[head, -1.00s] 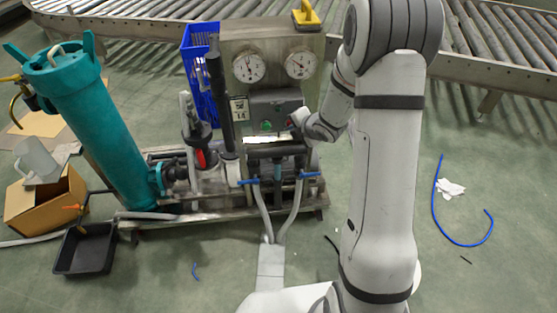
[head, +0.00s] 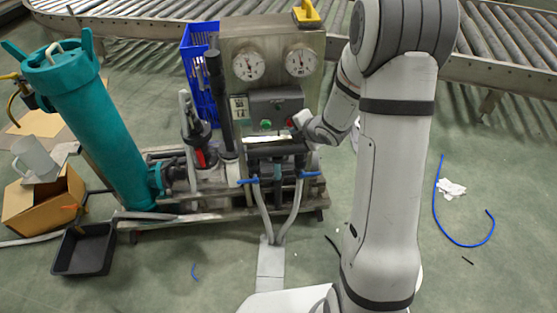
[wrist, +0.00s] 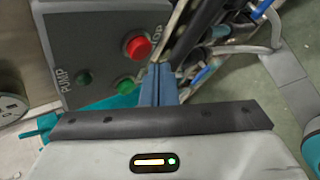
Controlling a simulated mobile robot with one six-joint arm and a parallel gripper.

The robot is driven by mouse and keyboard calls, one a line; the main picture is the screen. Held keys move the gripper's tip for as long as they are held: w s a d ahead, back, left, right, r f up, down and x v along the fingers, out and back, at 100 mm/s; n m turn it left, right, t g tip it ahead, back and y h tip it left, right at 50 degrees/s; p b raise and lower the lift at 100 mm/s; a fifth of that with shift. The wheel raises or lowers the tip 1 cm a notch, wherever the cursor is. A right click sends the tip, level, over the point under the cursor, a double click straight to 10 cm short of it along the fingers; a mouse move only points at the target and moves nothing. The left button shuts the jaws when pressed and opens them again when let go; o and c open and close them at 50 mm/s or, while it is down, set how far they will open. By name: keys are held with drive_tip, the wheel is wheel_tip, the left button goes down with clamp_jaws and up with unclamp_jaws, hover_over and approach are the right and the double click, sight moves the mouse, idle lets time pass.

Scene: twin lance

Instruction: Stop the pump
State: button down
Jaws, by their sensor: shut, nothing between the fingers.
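The grey control box (head: 277,105) is on the front of the pump stand, below two gauges. The label by the red button is partly hidden; "OP" shows. My gripper (wrist: 161,69) is shut and empty, its blue-grey fingertips just beside the red button; I cannot tell whether they touch it. In the head view my gripper (head: 297,119) is at the box's right side, its fingertips hard to see.
Two pressure gauges (head: 248,65) sit above the box. Pipes and blue-handled valves (head: 310,175) are below it. A teal cylinder (head: 95,120), a cardboard box (head: 40,205) and a black tray (head: 84,250) stand left. A blue hose (head: 450,234) lies on open floor at right.

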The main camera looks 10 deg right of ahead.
drive_tip(key=s+b, duration=0.1)
drive_tip(key=s, duration=0.4)
drive_tip(key=shift+b, duration=0.4)
